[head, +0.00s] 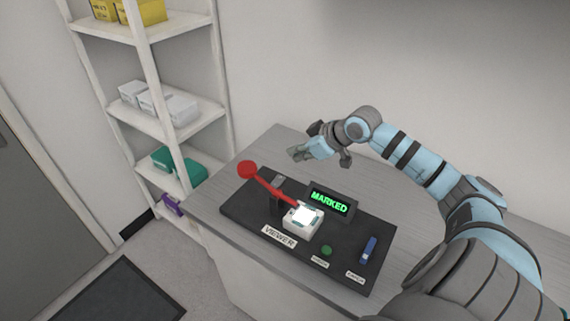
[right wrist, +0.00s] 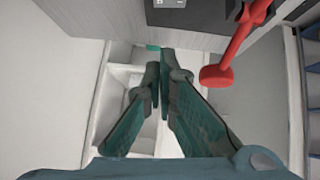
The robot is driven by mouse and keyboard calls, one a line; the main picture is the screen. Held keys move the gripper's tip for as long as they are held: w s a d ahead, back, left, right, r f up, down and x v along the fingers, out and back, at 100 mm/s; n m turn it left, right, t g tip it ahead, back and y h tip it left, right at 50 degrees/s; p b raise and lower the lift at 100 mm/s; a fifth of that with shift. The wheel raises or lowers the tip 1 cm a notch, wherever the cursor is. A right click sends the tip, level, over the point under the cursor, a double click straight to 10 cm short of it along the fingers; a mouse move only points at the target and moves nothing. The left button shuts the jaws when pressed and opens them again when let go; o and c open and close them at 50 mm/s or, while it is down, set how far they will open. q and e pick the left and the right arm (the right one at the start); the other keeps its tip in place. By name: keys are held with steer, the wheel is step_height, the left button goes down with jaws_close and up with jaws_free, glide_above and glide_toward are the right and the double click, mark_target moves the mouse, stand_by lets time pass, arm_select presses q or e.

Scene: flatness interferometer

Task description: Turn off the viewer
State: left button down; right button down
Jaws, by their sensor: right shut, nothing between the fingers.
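The viewer is a white box (head: 301,224) with a brightly lit top, on a dark panel (head: 237,208); a VIEWER label (head: 279,237) lies in front of it. A red lever (head: 273,190) with a round red knob (head: 248,169) rises from beside the box toward the upper left. The lever also shows at the right wrist view's top right (right wrist: 238,42). My right gripper (head: 297,153) is above the counter behind the panel, up and right of the knob and apart from it. In the right wrist view its fingers (right wrist: 160,70) are together and empty. My left gripper is out of view.
A display (head: 329,202) reads MARKED in green. A green button (head: 327,250) and a blue control (head: 369,249) sit on the panel's right part. White shelves (head: 160,115) with boxes stand left of the counter (head: 283,143). The counter behind the panel is clear.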

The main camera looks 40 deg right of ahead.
glide_above(281, 178)
steer(key=f, duration=0.7)
steer(key=shift+s+a, duration=0.1)
steer(key=shift+a, duration=0.3)
steer(key=f, duration=0.2)
steer(key=shift+d+f, duration=0.2)
steer(key=shift+f, duration=0.15)
steer(key=shift+d+f, duration=0.15)
steer(key=shift+f, duration=0.5)
steer(key=shift+b, duration=0.35)
